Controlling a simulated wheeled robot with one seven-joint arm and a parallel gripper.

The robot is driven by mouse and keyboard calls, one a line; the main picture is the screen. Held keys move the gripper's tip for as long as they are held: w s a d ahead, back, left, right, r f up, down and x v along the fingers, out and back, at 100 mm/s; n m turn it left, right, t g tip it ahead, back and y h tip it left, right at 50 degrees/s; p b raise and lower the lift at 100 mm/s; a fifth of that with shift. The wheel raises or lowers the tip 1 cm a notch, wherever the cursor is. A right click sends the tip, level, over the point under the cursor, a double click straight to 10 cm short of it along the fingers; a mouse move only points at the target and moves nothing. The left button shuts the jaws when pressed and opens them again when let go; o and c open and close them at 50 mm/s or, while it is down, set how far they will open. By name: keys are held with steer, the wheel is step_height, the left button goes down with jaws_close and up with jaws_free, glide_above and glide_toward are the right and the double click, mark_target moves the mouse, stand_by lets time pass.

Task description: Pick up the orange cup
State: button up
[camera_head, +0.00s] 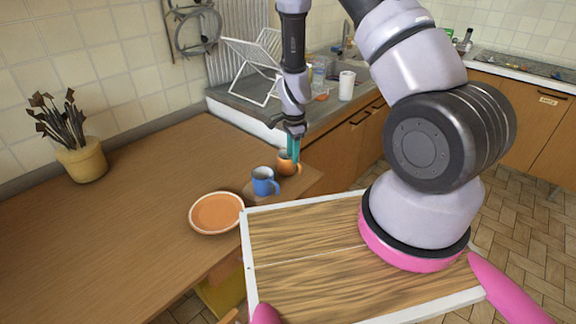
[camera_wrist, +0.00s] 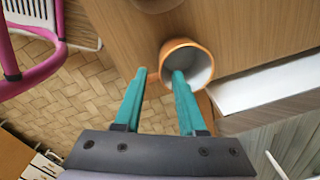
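The orange cup (camera_head: 284,165) stands upright near the right end of the wooden table in the head view. It also shows in the wrist view (camera_wrist: 208,50), seen from above with its pale inside visible. My gripper (camera_head: 293,148) is over the cup, pointing down. In the wrist view my gripper (camera_wrist: 160,72) has its two teal fingers apart. The right finger's tip overlaps the cup's mouth and appears to be inside it. The left finger is outside, so the near rim lies between them. I cannot tell whether either finger touches the cup.
A blue cup (camera_head: 264,181) stands just left of the orange cup. An orange plate with a pale rim (camera_head: 216,213) lies further left. A pot of dark dried stems (camera_head: 81,160) stands at the far left. A counter with a white dish rack (camera_head: 256,58) borders the table's far right.

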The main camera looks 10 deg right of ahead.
mark_target(292, 173)
steer(key=f, duration=0.5)
steer(key=shift+w+a, duration=0.1)
steer(key=shift+w, duration=0.1)
steer(key=shift+r, duration=0.1)
jaws_close()
stand_by(1.1)
